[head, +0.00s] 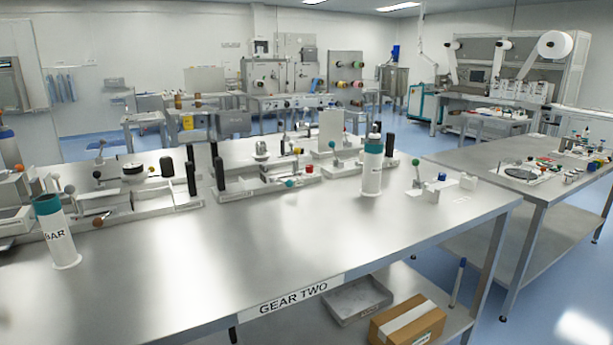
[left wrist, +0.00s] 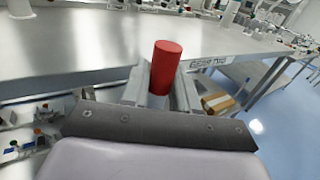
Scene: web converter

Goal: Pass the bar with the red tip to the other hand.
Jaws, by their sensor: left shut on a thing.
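A bar with a red tip (left wrist: 165,68) shows in the left wrist view, upright between the fingers of my left gripper (left wrist: 160,90). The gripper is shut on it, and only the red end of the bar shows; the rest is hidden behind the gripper. The bar is in front of the metal table's edge, in the air. Neither gripper shows in the head view, and my right gripper is in no view.
A metal table (head: 190,280) labelled GEAR TWO carries white fixtures with levers along its back. A teal-topped white canister labelled BAR (head: 60,238) stands at the left, another canister (head: 372,172) at the right. A cardboard box (head: 408,322) and grey tray (head: 357,300) sit below.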

